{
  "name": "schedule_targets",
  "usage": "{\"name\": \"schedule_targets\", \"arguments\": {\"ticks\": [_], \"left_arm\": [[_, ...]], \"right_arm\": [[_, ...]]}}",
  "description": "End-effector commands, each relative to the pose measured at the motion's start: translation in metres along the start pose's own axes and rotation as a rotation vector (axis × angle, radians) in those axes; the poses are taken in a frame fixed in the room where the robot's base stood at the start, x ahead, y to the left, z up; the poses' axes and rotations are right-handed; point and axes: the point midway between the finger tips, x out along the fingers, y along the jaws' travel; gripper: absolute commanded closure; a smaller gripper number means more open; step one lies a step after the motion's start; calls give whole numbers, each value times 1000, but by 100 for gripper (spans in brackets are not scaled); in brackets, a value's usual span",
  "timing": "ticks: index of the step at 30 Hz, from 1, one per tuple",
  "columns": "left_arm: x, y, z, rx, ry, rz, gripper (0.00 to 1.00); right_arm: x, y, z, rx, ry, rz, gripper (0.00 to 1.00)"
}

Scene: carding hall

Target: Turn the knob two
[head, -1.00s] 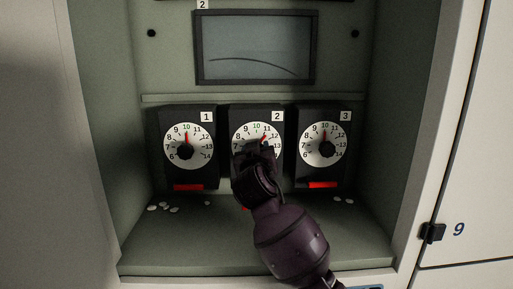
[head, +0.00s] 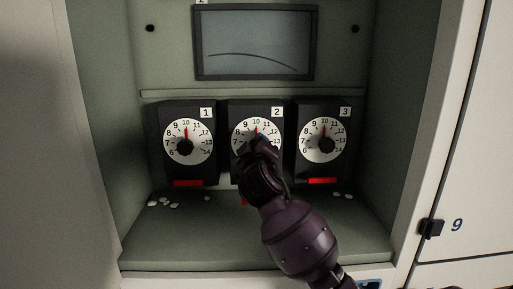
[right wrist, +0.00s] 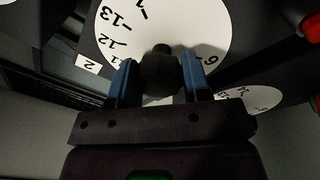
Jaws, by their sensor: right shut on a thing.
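Knob two is a black knob (right wrist: 160,75) on a white dial (head: 242,130) numbered around its rim, on the middle black box labelled 2 (head: 277,112). My right gripper (head: 258,146) comes from the lower right and covers the knob and the lower dial there. In the right wrist view its two blue fingers (right wrist: 158,70) stand on either side of the knob, shut on it. My left gripper is not in view.
Dials one (head: 186,143) and three (head: 323,142) flank it closely, pointers near 10, red strips (head: 188,183) below. A grey screen (head: 254,45) with a curved line is above. White bits (head: 164,203) lie on the cabinet floor. Cabinet walls enclose both sides.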

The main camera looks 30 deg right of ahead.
Motion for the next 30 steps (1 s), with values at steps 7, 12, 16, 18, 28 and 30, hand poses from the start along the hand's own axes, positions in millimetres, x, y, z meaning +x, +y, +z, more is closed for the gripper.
{"name": "schedule_targets", "arguments": {"ticks": [7, 12, 16, 18, 28, 30], "left_arm": [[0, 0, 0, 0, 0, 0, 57], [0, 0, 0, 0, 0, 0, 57], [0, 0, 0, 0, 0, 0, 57], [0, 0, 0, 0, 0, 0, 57], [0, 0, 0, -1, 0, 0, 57], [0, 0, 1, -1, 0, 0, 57]], "right_arm": [[0, 0, 0, -17, 2, -2, 80], [0, 0, 0, -16, 2, -2, 80], [0, 0, 0, -16, 2, -2, 50], [0, 0, 0, -16, 2, -2, 39], [-1, 0, 0, -15, 2, -2, 31], [-3, -1, 0, -15, 2, -2, 31]]}}
